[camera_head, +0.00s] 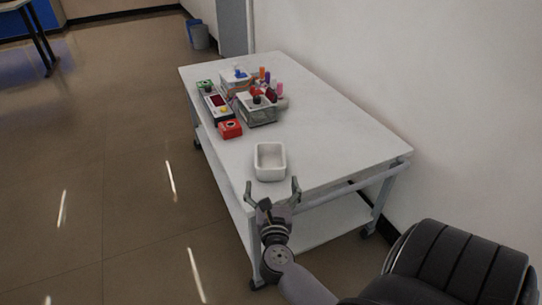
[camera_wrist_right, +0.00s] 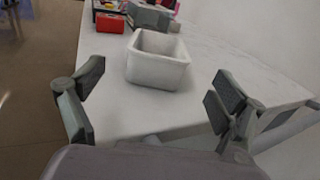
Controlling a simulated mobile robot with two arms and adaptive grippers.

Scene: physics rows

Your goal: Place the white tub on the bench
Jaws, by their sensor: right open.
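The white tub (camera_head: 270,174) is a small open rectangular box. It stands upright on the white bench (camera_head: 330,140), near its front end. In the right wrist view the tub (camera_wrist_right: 158,70) appears empty as far as I can see, beyond and between my spread fingers. My right gripper (camera_head: 272,187) is open and empty at the bench's near edge, just in front of the tub and apart from it. The same gripper (camera_wrist_right: 150,98) shows its two fingers wide apart in the wrist view. My left gripper is not in view.
A red box (camera_head: 230,129), a grey container (camera_head: 256,109) and several small coloured items crowd the bench's far left part. The bench surface right of the tub is clear. A wall runs along the bench's right side. A blue-grey bin (camera_head: 199,36) stands on the floor behind.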

